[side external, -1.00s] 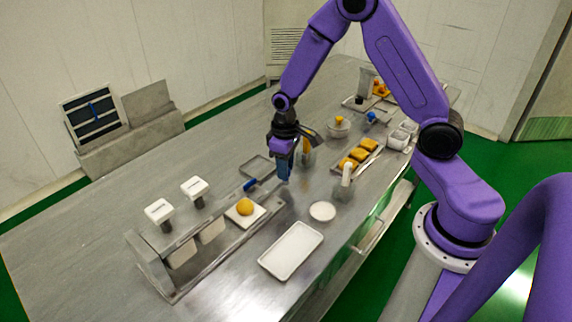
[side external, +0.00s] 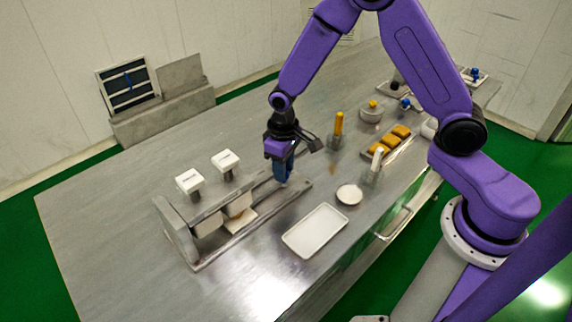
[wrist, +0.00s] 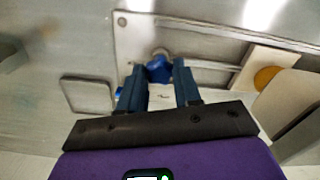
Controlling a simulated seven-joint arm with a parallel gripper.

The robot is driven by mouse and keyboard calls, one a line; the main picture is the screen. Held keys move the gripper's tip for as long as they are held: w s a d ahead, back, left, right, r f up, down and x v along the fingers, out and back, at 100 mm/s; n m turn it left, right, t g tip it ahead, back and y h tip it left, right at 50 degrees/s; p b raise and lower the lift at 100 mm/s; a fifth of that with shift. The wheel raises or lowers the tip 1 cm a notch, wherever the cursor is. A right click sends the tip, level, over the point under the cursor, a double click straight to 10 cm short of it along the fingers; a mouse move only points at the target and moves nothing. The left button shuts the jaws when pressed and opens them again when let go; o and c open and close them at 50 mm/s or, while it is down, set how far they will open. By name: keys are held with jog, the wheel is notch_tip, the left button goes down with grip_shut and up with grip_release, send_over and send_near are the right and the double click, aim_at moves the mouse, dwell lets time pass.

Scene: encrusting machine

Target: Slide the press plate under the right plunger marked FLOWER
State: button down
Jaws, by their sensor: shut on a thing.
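The pale press plate (side external: 241,220) sits on the machine's rail (side external: 262,212). Its left part is at the right press head (side external: 238,204), which hides the dough in the side view. In the wrist view the plate (wrist: 250,62) carries a round orange dough ball (wrist: 266,76) beside the pale press head. The right plunger (side external: 226,160) and left plunger (side external: 190,181) have white square tops with unreadable marks. My gripper (side external: 284,182) is low over the rail's right end. In the wrist view it (wrist: 158,82) is shut on the blue handle (wrist: 158,66).
A white tray (side external: 315,230) and small white dish (side external: 349,194) lie in front of the rail. A shallow grey tray (wrist: 88,95) is near the handle. A tray of yellow pieces (side external: 390,142) stands farther right. The table's left side is clear.

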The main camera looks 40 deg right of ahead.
jog(key=c, duration=0.8)
grip_release()
notch_tip(320, 180, up, 18)
jog(key=shift+f, duration=0.25)
jog(key=s+d+n, duration=0.2)
jog(key=s+n, duration=0.1)
jog(key=s, duration=0.6)
jog(key=s+d+f+n, duration=0.1)
jog(key=s+n, duration=0.2)
jog(key=s, duration=0.6)
jog(key=s+d+n, duration=0.2)
jog(key=s+n, duration=0.1)
jog(key=s, duration=0.6)
jog(key=shift+d+f, duration=0.25)
jog(key=shift+d, duration=0.1)
